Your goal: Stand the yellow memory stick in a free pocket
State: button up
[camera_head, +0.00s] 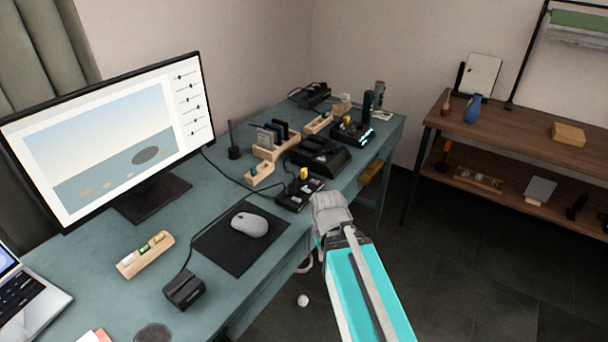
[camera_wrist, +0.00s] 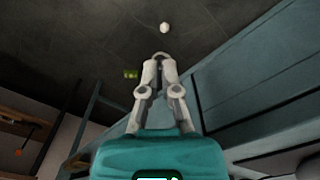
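A small yellow piece (camera_head: 304,173) stands upright on a black device (camera_head: 298,194) at the desk's near right side; it may be the yellow memory stick. A wooden holder (camera_head: 130,266) at the front left carries small yellow, green and white pieces. A second small wooden holder (camera_head: 259,174) stands behind the mouse mat. Which pockets are free is too small to tell. My gripper (camera_wrist: 160,58) is off the desk's edge, above the floor; its fingertips meet and nothing shows between them. My arm hides part of the desk's front edge.
A monitor (camera_head: 110,130), mouse (camera_head: 250,224) on a dark mat (camera_head: 225,250) and black box (camera_head: 184,290) occupy the desk (camera_head: 95,262). Card holder (camera_head: 285,150) and black docks (camera_head: 320,155) stand farther back. A white ball (camera_head: 303,300) lies on the floor. A brown shelf (camera_head: 510,125) stands right.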

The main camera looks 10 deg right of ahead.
jog(key=o, duration=0.3)
jog(key=shift+r+p, duration=0.3)
jog(key=shift+r, duration=0.05)
notch_tip(320, 180, up, 22)
jog(key=m+p, duration=0.9)
jog(key=p, duration=1.3)
send_over(304, 169)
jog(key=shift+s+r, duration=0.15)
jog(key=shift+r, duration=0.05)
jog(key=shift+f, duration=0.1)
notch_tip(304, 169, down, 8)
jog(key=b, duration=0.8)
jog(key=shift+f, duration=0.25)
jog(key=shift+f, duration=0.1)
